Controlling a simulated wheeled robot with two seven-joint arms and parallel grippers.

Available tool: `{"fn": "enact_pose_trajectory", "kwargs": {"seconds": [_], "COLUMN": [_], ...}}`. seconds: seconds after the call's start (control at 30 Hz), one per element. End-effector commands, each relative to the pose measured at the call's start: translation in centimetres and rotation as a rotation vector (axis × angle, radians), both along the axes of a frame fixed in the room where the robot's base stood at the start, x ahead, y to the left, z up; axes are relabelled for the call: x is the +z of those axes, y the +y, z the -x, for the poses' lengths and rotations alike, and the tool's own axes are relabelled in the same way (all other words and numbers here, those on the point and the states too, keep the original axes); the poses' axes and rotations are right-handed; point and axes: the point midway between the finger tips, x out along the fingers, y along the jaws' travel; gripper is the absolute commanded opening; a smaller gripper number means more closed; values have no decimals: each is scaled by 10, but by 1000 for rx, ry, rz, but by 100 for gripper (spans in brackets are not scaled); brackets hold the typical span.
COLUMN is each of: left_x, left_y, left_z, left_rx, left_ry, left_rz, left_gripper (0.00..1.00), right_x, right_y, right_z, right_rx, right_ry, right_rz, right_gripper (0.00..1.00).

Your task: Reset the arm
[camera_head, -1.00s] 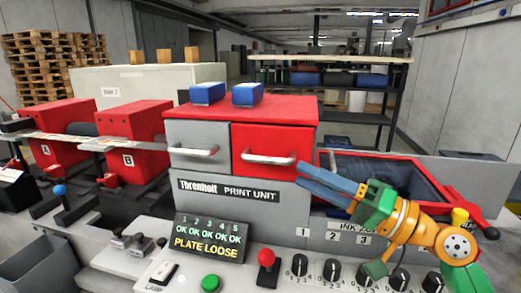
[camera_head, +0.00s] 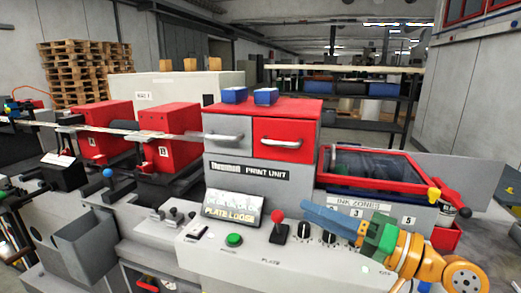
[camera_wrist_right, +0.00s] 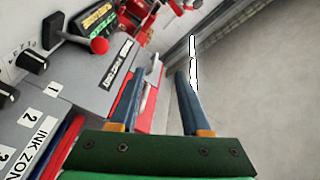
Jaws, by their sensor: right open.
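My right gripper (camera_head: 308,213) is in the lower right of the head view, on an orange arm with a green palm. Its blue fingers point left, in front of the ink zone labels and over the control panel. In the right wrist view its two fingers (camera_wrist_right: 161,75) stand apart with nothing between them. The red-knobbed lever (camera_head: 278,215) shows just left of the fingertips in the head view. My left gripper is not in view.
The print unit (camera_head: 247,180) has two handled drawers, and its display (camera_head: 233,208) reads PLATE LOOSE. A red-framed ink tray (camera_head: 375,165) lies behind my right gripper. A green button (camera_head: 234,239) is on the panel. Bare floor (camera_wrist_right: 260,80) shows in the wrist view.

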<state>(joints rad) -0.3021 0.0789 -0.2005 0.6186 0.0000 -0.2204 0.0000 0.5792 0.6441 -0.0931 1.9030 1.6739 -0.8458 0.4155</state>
Motion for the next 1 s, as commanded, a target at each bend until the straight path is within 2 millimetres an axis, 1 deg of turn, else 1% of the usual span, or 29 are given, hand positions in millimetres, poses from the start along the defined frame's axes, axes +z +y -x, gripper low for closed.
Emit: {"fn": "enact_pose_trajectory", "kwargs": {"seconds": [0.17, 0.23, 0.37, 0.4, 0.47, 0.5, 0.57, 0.6, 0.67, 0.7, 0.77, 0.8, 0.83, 0.9, 0.97, 1.0], "left_x": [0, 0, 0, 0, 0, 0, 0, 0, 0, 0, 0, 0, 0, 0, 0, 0], "left_y": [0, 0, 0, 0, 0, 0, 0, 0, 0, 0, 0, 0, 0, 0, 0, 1], "left_z": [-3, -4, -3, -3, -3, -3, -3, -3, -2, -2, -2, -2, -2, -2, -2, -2], "left_rx": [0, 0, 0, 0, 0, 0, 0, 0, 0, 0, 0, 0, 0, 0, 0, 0], "left_ry": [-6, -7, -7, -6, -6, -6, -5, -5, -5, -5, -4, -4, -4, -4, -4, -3], "left_rz": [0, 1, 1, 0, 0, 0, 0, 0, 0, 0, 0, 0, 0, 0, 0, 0], "left_gripper": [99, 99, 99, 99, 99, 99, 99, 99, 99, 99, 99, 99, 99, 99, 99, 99], "right_x": [-48, -74, -135, -155, -187, -208, -239, -258, -285, -300, -319, -330, -336, -349, -357, -361], "right_y": [12, 17, 24, 26, 26, 25, 21, 18, 10, 3, -8, -16, -22, -36, -49, -58], "right_z": [4, 8, 21, 28, 39, 49, 65, 77, 97, 111, 132, 146, 156, 181, 202, 216], "right_rx": [-10, -16, -26, -29, -34, -36, -41, -45, -50, -54, -58, -61, -62, -66, -67, -67], "right_ry": [26, 37, 74, 88, 111, 131, 163, 187, 230, 260, 310, 344, 372, 437, 495, 535], "right_rz": [124, 197, 366, 425, 521, 588, 693, 764, 868, 935, 1028, 1087, 1131, 1223, 1296, 1342], "right_gripper": [47, 47, 47, 47, 47, 47, 47, 47, 47, 47, 47, 47, 47, 47, 47, 47]}}
